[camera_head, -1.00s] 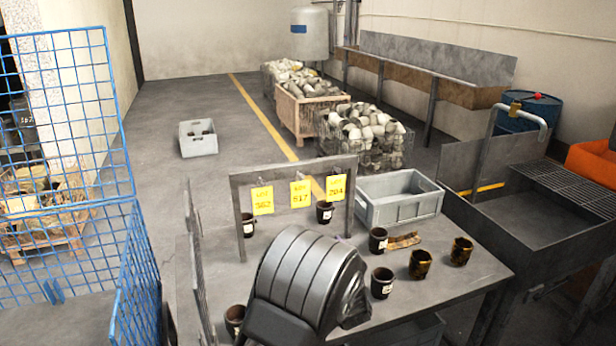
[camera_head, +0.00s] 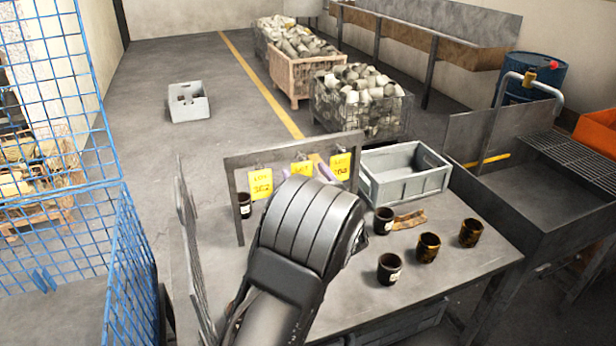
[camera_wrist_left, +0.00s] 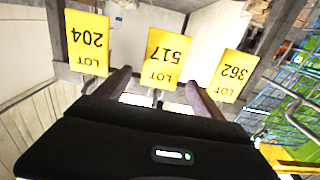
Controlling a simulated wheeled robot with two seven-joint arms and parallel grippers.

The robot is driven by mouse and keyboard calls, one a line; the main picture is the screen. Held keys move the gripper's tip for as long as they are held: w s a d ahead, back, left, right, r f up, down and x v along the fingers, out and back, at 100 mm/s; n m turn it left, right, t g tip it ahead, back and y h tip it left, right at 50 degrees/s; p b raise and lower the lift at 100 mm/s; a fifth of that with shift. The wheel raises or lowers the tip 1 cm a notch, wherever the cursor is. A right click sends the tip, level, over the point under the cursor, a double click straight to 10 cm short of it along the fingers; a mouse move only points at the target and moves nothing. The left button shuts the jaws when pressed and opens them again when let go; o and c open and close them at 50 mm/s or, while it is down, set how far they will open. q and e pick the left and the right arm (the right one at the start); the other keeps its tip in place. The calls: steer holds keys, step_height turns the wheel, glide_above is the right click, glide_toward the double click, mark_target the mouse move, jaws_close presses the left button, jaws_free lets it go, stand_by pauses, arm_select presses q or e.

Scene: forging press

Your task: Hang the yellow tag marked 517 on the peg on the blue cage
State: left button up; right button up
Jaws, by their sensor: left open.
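The yellow tag marked 517 (camera_wrist_left: 167,58) hangs between two other yellow tags in the left wrist view, upside down there. In the head view the 517 tag (camera_head: 301,168) is partly hidden by my left arm. My left gripper (camera_wrist_left: 158,90) is open, its fingers on either side of the lower part of the 517 tag, not closed on it. The gripper (camera_head: 306,173) is mostly hidden behind its own arm in the head view. The blue cage (camera_head: 128,275) stands at the left. I cannot make out its peg clearly. My right gripper is not in view.
Tags 362 (camera_head: 261,184) and 204 (camera_head: 340,166) hang on the same grey frame (camera_head: 232,200). A grey crate (camera_head: 405,185), several dark cups (camera_head: 389,268) and a brown piece (camera_head: 409,220) are on the table (camera_head: 440,250).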

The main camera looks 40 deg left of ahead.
mark_target(302, 163)
arm_select(q)
steer(key=p+x, duration=0.1)
steer(key=x, duration=0.5)
steer(key=shift+a, duration=0.1)
steer(key=c, duration=1.4)
steer(key=shift+c, duration=0.2)
steer(key=shift+r+p, duration=0.45)
steer(key=shift+r, duration=0.25)
